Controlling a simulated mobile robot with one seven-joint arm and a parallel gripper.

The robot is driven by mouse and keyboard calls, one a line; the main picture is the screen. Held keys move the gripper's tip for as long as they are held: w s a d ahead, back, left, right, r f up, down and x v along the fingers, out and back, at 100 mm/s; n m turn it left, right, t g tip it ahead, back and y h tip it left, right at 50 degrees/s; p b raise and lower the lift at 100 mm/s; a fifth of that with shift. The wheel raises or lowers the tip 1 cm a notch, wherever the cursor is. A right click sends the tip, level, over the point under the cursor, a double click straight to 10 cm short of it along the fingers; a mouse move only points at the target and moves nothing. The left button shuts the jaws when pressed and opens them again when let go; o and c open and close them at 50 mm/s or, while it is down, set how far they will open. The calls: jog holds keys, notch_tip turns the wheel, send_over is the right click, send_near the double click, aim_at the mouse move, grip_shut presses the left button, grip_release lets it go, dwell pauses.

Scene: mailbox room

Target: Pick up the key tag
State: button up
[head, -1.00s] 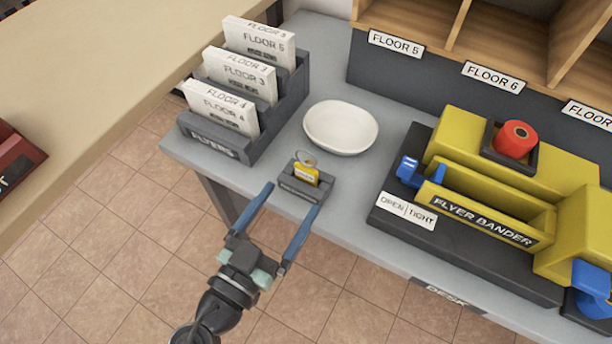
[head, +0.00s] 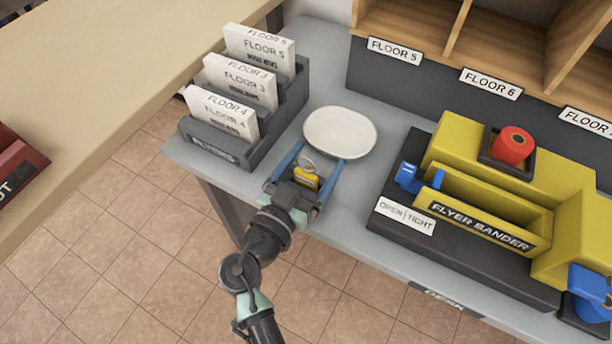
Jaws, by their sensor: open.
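The yellow key tag (head: 306,178) with a metal ring stands in a small dark holder near the front edge of the grey desk. My gripper (head: 319,154) is open, with one blue finger on each side of the key tag. The fingertips reach past the tag toward the white dish. The gripper body hides most of the holder. I cannot tell whether the fingers touch the tag.
A white dish (head: 340,131) lies just behind the fingertips. A dark flyer rack (head: 208,140) with several white flyer stacks stands to the left. The yellow flyer bander (head: 480,206) stands to the right. Wooden pigeonholes (head: 415,22) rise at the back.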

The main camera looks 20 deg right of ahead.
jog(key=c, duration=1.4)
